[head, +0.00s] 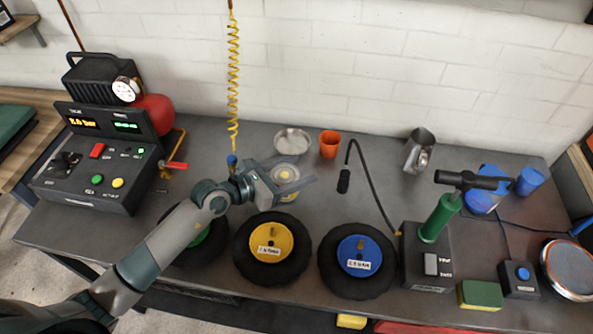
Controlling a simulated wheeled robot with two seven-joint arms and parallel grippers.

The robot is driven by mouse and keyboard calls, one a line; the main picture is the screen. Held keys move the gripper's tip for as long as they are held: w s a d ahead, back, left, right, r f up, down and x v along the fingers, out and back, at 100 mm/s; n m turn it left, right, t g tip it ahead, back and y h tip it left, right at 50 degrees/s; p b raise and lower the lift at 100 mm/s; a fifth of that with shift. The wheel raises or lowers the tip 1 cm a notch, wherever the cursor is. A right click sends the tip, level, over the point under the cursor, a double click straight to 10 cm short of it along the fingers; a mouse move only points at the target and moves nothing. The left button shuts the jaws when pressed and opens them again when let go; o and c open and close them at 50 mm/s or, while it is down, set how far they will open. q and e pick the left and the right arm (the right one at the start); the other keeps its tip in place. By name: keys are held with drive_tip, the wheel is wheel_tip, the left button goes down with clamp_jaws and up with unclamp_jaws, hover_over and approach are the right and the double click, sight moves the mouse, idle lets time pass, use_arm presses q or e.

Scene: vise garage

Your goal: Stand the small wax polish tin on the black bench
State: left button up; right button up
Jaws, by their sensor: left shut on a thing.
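My left gripper (295,188) reaches in from the left over the middle of the black bench (330,210). It is shut on a small round tin with a yellow and pale top (286,174), which looks like the wax polish tin. The fingers partly cover the tin. I cannot tell whether its underside touches the bench top or is a little above it. My right gripper is not in view.
A silver dish (292,140) and an orange cup (329,144) stand behind the gripper. Yellow-hubbed (271,242) and blue-hubbed (357,255) wheels lie in front.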

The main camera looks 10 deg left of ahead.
use_arm(q)
drive_tip(key=shift+f, duration=0.3)
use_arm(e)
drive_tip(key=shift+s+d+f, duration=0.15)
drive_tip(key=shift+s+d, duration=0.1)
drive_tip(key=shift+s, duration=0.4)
use_arm(q)
drive_tip(key=o, duration=0.9)
drive_tip(key=shift+f, duration=0.15)
drive_tip(key=shift+c, duration=0.2)
drive_tip(key=o, duration=0.4)
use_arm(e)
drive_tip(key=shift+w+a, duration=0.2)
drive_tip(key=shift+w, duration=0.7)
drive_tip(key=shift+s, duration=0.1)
